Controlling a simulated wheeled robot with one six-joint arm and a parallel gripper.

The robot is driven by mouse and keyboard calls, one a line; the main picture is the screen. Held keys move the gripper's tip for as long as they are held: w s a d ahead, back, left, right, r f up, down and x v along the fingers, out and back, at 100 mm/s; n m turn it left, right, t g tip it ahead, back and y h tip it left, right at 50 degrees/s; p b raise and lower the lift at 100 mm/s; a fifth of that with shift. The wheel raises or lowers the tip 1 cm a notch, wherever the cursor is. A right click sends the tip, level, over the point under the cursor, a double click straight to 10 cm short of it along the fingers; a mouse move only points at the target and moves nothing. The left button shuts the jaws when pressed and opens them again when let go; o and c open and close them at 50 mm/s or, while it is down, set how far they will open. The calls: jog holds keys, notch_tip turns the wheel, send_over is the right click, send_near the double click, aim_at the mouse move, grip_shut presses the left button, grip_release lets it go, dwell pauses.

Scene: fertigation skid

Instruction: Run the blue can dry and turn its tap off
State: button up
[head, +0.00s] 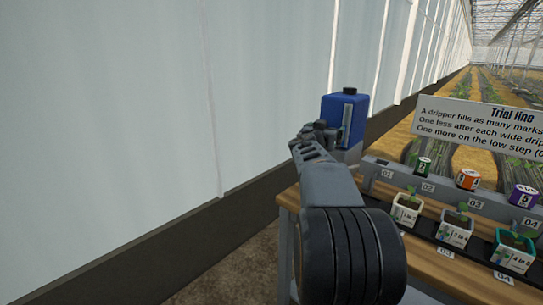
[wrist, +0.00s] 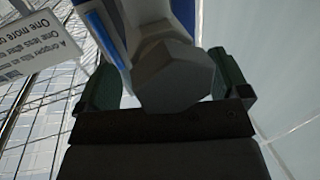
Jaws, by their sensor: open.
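The blue can (head: 341,103) with a dark cap stands at the far left end of the bench, a pale sight strip on its front. My gripper (head: 318,132) is in front of its lower left part and hides the tap there. In the wrist view the can (wrist: 133,12) is at the top, with a bright blue strip at its left. A grey faceted knob (wrist: 175,78), seemingly the tap, lies between the two open fingers of my gripper (wrist: 168,85). I cannot tell whether either finger touches it. The tap's setting and the can's level are unclear.
The wooden bench (head: 447,267) carries several potted seedlings, such as a white pot (head: 407,212), and numbered cups, such as an orange-marked one (head: 467,180). A "Trial line" sign (head: 480,125) stands behind. A pale greenhouse wall (head: 130,110) is at the left.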

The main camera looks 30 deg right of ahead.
jog(key=g+p, duration=0.1)
jog(key=p, duration=0.1)
jog(key=m+g+p, duration=0.1)
jog(key=p, duration=0.1)
jog(key=shift+w+r+h+p, duration=0.15)
jog(key=shift+r+h+p, duration=0.2)
jog(key=shift+r+h, duration=0.05)
jog(key=m+p, duration=0.1)
jog(key=p, duration=0.3)
jog(key=shift+w+d+g+p, duration=0.1)
jog(key=shift+g+p, duration=0.25)
jog(key=shift+g, duration=0.05)
jog(key=g+p, duration=0.1)
jog(key=p, duration=0.5)
jog(key=shift+a+m+h, duration=0.2)
jog(key=shift+m+h, duration=0.2)
jog(key=shift+s+a+f+b, duration=0.2)
jog(key=shift+a+f+b, duration=0.3)
jog(key=shift+a+b, duration=0.2)
jog(key=s+a+n+g+y+p, duration=0.1)
jog(key=s+a+n+y+p, duration=0.3)
jog(key=a, duration=1)
jog(key=s+a+n+g+y+p, duration=0.1)
jog(key=s+a+n+y+p, duration=0.4)
jog(key=a, duration=0.9)
jog(key=shift+s+r+n+g+y, duration=0.3)
jog(key=shift+s+n+y, duration=0.3)
jog(key=shift+s+y, duration=1.6)
